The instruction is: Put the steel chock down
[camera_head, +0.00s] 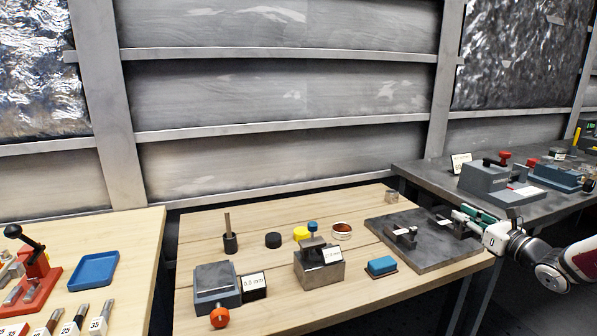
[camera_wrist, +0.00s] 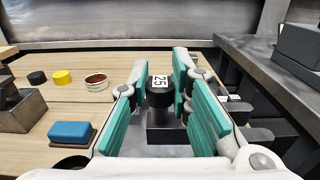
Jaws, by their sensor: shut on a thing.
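The steel chock (camera_wrist: 160,95), dark with a white "25" label on its upper end, stands between the green fingers of my gripper (camera_wrist: 161,92) in the wrist view. The fingers are shut on its two sides. In the head view my gripper (camera_head: 457,215) is over the right part of a dark steel plate (camera_head: 400,258), and the chock is small and partly hidden there. A dark block shows below the chock in the wrist view; I cannot tell whether the chock touches it or the plate.
A small dark clamp-like block (camera_head: 403,237) stands on the plate. A grey bench (camera_head: 425,176) with machines adjoins at right. Bare wood shows along the table's front.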

